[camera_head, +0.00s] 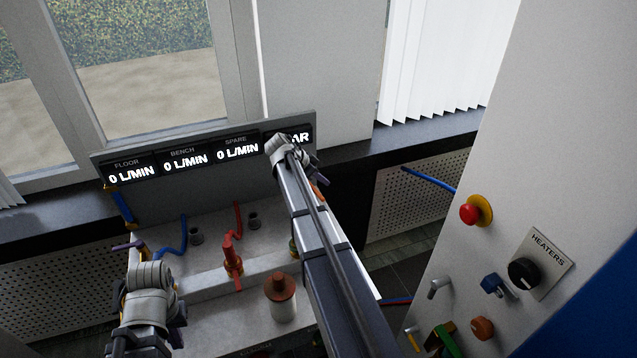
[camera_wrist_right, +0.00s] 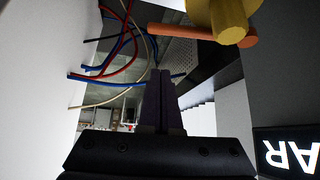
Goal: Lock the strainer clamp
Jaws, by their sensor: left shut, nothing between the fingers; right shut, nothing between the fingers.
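I cannot make out the strainer clamp for certain. In the right wrist view, a brass-coloured round fitting (camera_wrist_right: 230,22) with an orange bar (camera_wrist_right: 182,32) across it lies beyond and to the right of my right fingertips, apart from them. My right gripper (camera_wrist_right: 160,74) is shut and empty, its dark purple fingers together. My left gripper (camera_head: 128,245) is shut and empty at the left end of the grey bench.
The bench (camera_head: 215,310) carries a red valve (camera_head: 233,262) and a white cylinder with a brown cap (camera_head: 281,300). A display panel (camera_head: 200,155) stands behind. A control cabinet (camera_head: 470,150) with a red button (camera_head: 470,213) is at right. Red and blue hoses (camera_wrist_right: 110,62) hang left of the right fingers.

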